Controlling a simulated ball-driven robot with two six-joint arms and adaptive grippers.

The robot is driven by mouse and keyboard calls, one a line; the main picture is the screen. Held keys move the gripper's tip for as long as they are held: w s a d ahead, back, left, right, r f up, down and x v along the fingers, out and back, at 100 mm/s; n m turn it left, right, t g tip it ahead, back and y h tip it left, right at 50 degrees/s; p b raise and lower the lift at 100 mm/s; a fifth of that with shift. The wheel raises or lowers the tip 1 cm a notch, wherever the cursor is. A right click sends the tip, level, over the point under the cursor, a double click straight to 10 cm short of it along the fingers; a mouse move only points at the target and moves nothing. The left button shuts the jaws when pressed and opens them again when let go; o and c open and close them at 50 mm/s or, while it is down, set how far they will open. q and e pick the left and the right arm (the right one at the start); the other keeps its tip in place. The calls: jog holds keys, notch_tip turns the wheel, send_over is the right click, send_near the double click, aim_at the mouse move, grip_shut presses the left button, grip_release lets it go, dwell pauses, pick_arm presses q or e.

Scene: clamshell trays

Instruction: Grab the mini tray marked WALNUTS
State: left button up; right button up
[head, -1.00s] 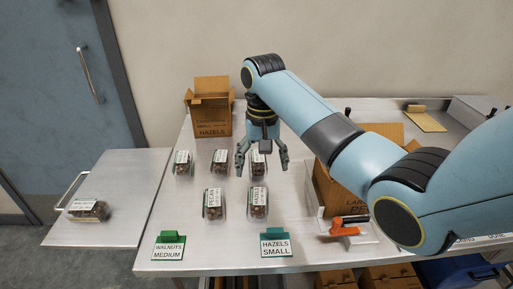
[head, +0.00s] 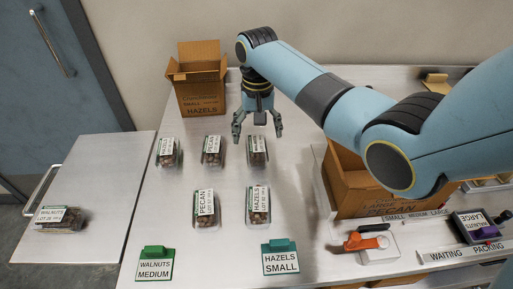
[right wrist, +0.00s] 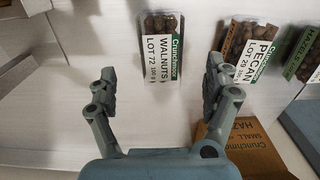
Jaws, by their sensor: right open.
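The small clear tray marked WALNUTS (head: 257,151) stands at the right end of the back row on the steel table. In the right wrist view its label (right wrist: 161,51) reads WALNUTS, LOT 72. My right gripper (head: 258,134) is open and empty, appearing just behind this tray in the head view. In the right wrist view its fingers (right wrist: 162,72) are spread to either side of the tray's near end, apart from it. Another tray marked WALNUTS (head: 60,218) lies on the side table at the left. My left gripper is not in view.
Beside the tray stand a PECAN tray (head: 212,151) and a HAZELS tray (head: 167,152). PECAN (head: 206,207) and HAZELS (head: 258,204) trays stand in front. An open HAZELS carton (head: 200,92) is behind, a PECAN carton (head: 350,190) at right. Green-clipped signs (head: 154,264) line the front.

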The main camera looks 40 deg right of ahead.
aim_at(256, 143)
notch_tip(256, 143, down, 4)
jog(key=shift+a+r, duration=0.1)
jog(key=shift+f, duration=0.6)
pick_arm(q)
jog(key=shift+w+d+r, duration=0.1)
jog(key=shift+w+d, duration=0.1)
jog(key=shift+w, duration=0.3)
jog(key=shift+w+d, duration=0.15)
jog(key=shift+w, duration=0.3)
pick_arm(e)
jog(key=c, duration=0.4)
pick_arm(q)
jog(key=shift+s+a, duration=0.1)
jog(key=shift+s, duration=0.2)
pick_arm(e)
jog(key=c, duration=0.9)
